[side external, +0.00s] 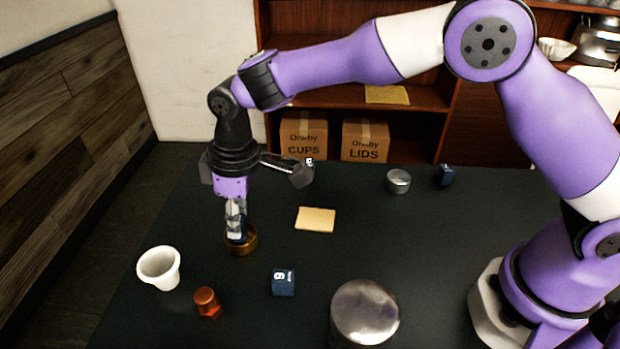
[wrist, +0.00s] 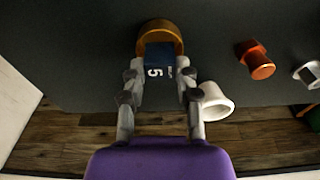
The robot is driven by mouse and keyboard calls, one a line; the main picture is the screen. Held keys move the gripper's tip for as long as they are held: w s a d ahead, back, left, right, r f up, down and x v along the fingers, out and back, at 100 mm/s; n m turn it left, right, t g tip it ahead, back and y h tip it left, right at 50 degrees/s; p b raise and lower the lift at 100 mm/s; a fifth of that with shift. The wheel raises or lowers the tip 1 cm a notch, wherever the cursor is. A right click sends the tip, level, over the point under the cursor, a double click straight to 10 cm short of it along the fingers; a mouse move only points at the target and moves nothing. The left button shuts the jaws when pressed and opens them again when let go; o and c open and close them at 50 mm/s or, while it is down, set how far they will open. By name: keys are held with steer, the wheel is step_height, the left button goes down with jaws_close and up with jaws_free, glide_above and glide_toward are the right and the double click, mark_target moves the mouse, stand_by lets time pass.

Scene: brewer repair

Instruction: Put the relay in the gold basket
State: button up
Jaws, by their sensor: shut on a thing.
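My gripper (side external: 236,226) points down over the gold basket (side external: 246,247), a small round golden-brown cup on the dark table. It is shut on a dark blue block, the relay (wrist: 158,60), which bears a white 5 in the wrist view. The fingers (wrist: 160,84) grip its two sides. The relay overlaps the basket's opening, and the basket's rim (wrist: 163,26) curves round its far end. In the side view the fingers hide most of the relay. I cannot tell whether it touches the basket's floor.
A white cup (side external: 160,267) and an orange-brown knob (side external: 207,302) stand near the basket. A blue block with a white digit (side external: 283,282), a yellow pad (side external: 316,219) and a large metal cylinder (side external: 364,312) lie rightward. A small metal cylinder (side external: 398,181) and another blue block (side external: 445,175) are farther back.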

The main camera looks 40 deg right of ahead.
steer(key=shift+f, duration=0.6)
steer(key=o, duration=1.1)
steer(key=shift+r, duration=0.1)
step_height(320, 180, up, 7)
steer(key=shift+f, duration=0.15)
